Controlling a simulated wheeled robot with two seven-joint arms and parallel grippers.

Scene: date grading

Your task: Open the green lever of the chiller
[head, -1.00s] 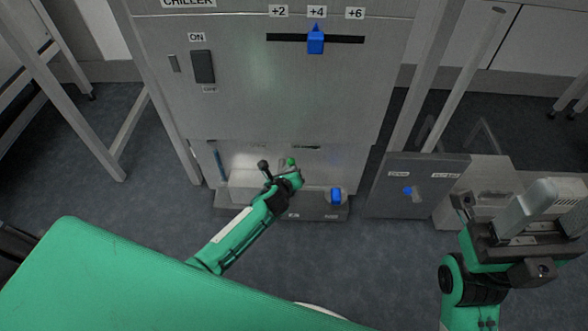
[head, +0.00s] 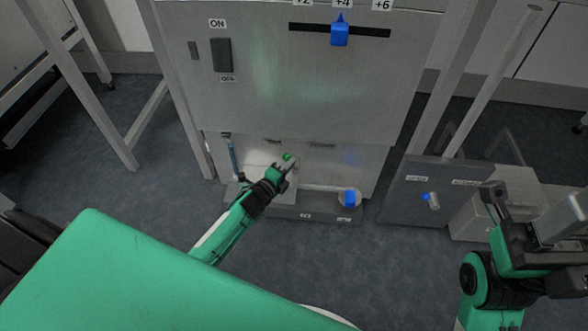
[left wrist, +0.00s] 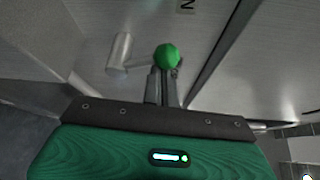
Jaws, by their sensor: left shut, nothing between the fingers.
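The chiller (head: 290,95) is a tall grey metal cabinet. Its green lever knob (head: 287,156) is low on the front, at the tip of my left gripper (head: 285,164). In the left wrist view the green ball knob (left wrist: 167,56) stands just beyond the closed fingertips (left wrist: 162,72), with a grey metal post (left wrist: 119,52) and a bar to its left. The fingers hold nothing; I cannot tell whether they touch the knob. My right gripper (head: 510,215) is at the right edge, away from the chiller, partly cut off, and its opening is unclear.
A blue slider (head: 340,36) and a dark ON/OFF switch (head: 222,55) are higher on the chiller. A blue knob (head: 350,198) sits near its base, right of my left gripper. A dark panel box (head: 415,208) stands to the right. Metal frame legs flank the chiller.

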